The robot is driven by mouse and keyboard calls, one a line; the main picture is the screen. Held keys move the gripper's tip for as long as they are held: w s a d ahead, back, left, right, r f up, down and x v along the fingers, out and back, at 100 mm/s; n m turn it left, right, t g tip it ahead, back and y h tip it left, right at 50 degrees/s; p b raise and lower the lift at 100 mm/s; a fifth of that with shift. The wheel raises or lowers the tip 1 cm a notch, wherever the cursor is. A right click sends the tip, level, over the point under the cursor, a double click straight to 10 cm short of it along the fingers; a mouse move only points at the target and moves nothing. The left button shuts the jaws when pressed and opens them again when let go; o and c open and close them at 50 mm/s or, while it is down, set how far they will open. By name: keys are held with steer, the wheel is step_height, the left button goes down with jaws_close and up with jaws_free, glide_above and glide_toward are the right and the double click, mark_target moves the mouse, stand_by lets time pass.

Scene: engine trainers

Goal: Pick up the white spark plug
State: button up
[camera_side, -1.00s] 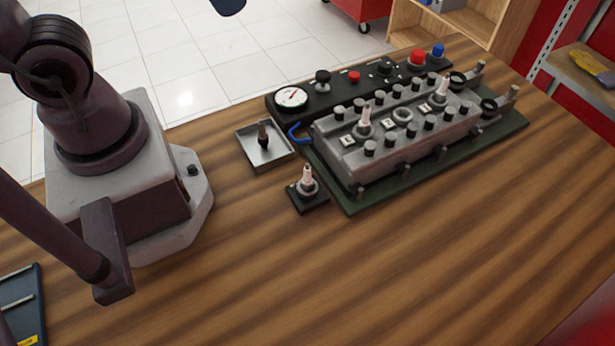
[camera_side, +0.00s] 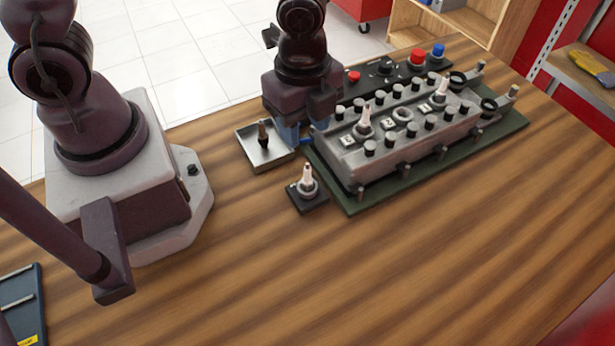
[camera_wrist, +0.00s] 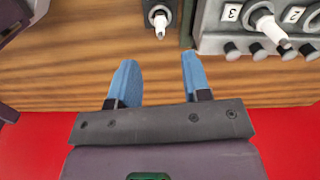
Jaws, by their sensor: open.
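A white spark plug (camera_side: 307,177) stands upright in a small black holder (camera_side: 309,200) on the wooden table, left of the engine block's front corner. It also shows at the top of the wrist view (camera_wrist: 160,24). My gripper (camera_side: 289,133) is beyond it in the side view, between the metal tray and the engine block. In the wrist view my gripper's blue fingers (camera_wrist: 160,60) are spread apart with only table between them. The spark plug is ahead of the fingertips, roughly in line with their gap, and is not touched.
The grey engine block (camera_side: 400,143) sits on a green base and carries two more white-topped plugs (camera_side: 364,119) (camera_side: 440,90). A metal tray (camera_side: 282,161) holds a dark plug (camera_side: 263,134). My arm hides part of the black control panel (camera_side: 395,72).

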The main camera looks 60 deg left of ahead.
mark_target(307, 164)
step_height(307, 164, down, 5)
steer(key=shift+r, duration=0.1)
steer(key=shift+d+f, duration=0.2)
steer(key=shift+f, duration=1.2)
steer(key=shift+d+f, duration=0.2)
steer(key=shift+f, duration=1.15)
jaws_close()
